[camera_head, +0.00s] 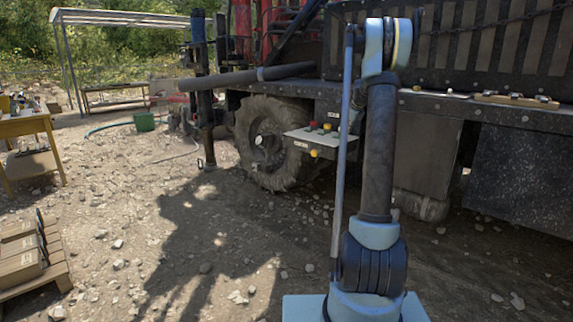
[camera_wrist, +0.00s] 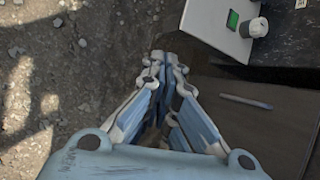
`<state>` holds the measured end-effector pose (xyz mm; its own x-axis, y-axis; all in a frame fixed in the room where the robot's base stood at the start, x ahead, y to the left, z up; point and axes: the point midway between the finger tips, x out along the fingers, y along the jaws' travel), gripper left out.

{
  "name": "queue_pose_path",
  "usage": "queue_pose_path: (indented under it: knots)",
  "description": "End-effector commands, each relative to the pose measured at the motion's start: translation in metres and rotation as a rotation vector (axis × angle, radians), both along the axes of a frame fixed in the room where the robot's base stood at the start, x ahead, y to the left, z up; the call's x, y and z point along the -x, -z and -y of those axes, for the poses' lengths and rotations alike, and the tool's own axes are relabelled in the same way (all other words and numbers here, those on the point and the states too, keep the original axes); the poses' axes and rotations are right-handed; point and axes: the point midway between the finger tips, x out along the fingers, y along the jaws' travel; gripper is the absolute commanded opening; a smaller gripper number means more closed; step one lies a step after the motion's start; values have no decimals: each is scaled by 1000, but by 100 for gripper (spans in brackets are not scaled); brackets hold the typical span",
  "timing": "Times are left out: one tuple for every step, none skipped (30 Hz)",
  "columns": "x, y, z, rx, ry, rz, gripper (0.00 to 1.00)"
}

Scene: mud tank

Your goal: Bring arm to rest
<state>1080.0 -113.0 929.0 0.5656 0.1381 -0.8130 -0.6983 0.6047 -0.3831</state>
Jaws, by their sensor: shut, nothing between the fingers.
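My arm (camera_head: 380,150) stands upright at the right of the middle in the head view, with its upper joint near the top edge. My gripper does not show in the head view. In the wrist view my gripper (camera_wrist: 164,58) is shut, its fingertips close together, with nothing between them. Below it lie stony ground on the left and a dark surface on the right.
A large muddy machine with a wheel (camera_head: 268,143) and a control box (camera_head: 318,138) stands behind my arm. A pallet with boxes (camera_head: 25,258) and a yellow table (camera_head: 28,125) are at the left. A pen-like stick (camera_wrist: 246,102) lies on the dark surface. Stony ground between is open.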

Motion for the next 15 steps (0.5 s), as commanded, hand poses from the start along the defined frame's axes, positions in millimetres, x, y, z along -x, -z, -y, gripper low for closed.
queue_pose_path:
  knots:
    - [17,-6,-8,27,-43,-4,0]
    - [27,-8,-12,46,-70,-6,0]
    - [39,-12,-16,72,-108,-8,0]
    - [49,-14,-20,91,-135,-10,0]
    - [59,-16,-23,110,-163,-12,0]
    - [72,-19,-28,134,-201,-15,0]
    - [82,-20,-32,152,-229,-17,0]
    - [92,-22,-35,170,-258,-18,0]
    - [105,-24,-40,194,-295,-20,0]
    - [115,-25,-43,213,-324,-22,0]
    - [125,-26,-46,231,-353,-25,0]
    - [139,-27,-50,254,-391,-28,0]
    - [149,-28,-53,271,-419,-29,0]
    - [160,-28,-56,287,-448,-30,0]
    - [173,-28,-60,310,-487,-33,0]
